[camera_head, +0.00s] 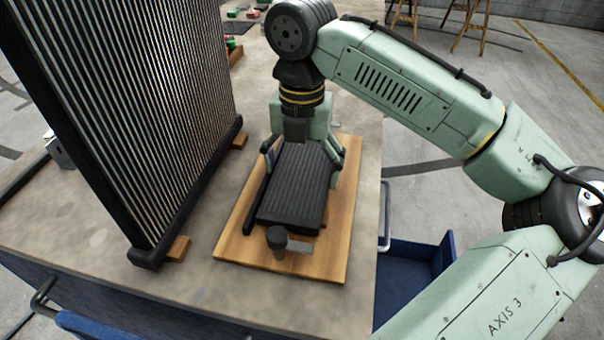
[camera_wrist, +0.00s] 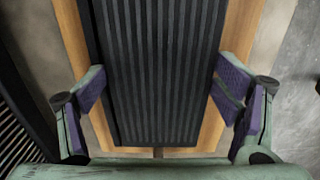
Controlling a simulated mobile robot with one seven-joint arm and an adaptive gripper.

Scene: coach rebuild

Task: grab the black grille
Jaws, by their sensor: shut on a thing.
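The black grille (camera_head: 297,188) is a ridged, dark rectangular panel over a wooden board (camera_head: 338,215) on the bench. It fills the middle of the wrist view (camera_wrist: 160,75), its ribs running lengthwise. My gripper (camera_head: 304,152) comes down over its far end and is shut on it, with one finger at each long side. In the wrist view the purple finger pads lie against the left and right edges of the grille. I cannot tell whether the grille rests on the board or is slightly above it.
A large black-framed radiator (camera_head: 150,110) with silver fins stands upright left of the board on wooden blocks (camera_head: 179,248). A dark knob (camera_head: 277,238) is at the grille's near end. A blue drawer (camera_head: 415,262) is open right of the bench. Small coloured parts lie at the back.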

